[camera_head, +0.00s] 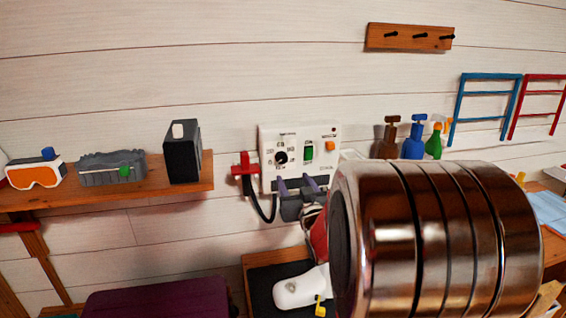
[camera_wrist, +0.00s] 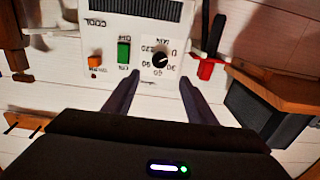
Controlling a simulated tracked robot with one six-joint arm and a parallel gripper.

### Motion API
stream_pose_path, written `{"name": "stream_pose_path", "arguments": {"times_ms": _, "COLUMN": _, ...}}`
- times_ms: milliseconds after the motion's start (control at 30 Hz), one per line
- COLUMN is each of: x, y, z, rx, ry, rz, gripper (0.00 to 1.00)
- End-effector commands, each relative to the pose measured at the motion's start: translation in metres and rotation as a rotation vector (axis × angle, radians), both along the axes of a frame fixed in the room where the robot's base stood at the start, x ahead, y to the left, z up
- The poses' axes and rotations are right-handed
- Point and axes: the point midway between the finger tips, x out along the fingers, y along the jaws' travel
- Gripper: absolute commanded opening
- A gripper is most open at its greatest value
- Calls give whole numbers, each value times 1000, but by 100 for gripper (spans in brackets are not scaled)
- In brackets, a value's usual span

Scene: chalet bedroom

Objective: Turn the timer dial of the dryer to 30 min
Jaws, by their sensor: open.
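The dryer (camera_head: 329,173) is a white box on the plank wall, and its control face also shows in the wrist view (camera_wrist: 106,58), upside down. The black round timer dial (camera_head: 281,157) sits at the left of that face. In the wrist view the dial (camera_wrist: 160,60) has numbers around it, and its light mark seems to point towards the 0; the exact setting is hard to read. My gripper (camera_head: 297,182) is open and empty, below the dial in the head view. In the wrist view its two dark fingers (camera_wrist: 159,75) are apart, with the dial beyond the gap between them.
A green switch (camera_head: 309,151) and an orange button (camera_head: 330,146) are beside the dial. A red bracket (camera_head: 245,169) with a black cable is left of the dryer. A wooden shelf (camera_head: 190,190) bears goggles and a black box (camera_head: 182,152). Spray bottles (camera_head: 412,140) stand right.

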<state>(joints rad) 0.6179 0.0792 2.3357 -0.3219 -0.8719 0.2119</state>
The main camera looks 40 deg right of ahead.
Motion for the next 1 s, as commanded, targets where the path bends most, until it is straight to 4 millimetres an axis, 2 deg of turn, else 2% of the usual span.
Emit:
{"name": "stream_pose_path", "arguments": {"times_ms": 167, "x": 3, "y": -1, "z": 0, "rx": 0, "ry": 1, "rz": 0, "gripper": 51}}
{"name": "stream_pose_path", "arguments": {"times_ms": 367, "x": 17, "y": -7, "z": 0, "rx": 0, "ry": 1, "rz": 0, "gripper": 51}}
{"name": "stream_pose_path", "arguments": {"times_ms": 1000, "x": 96, "y": -38, "z": -1, "rx": 1, "ry": 2, "rz": 0, "gripper": 51}}
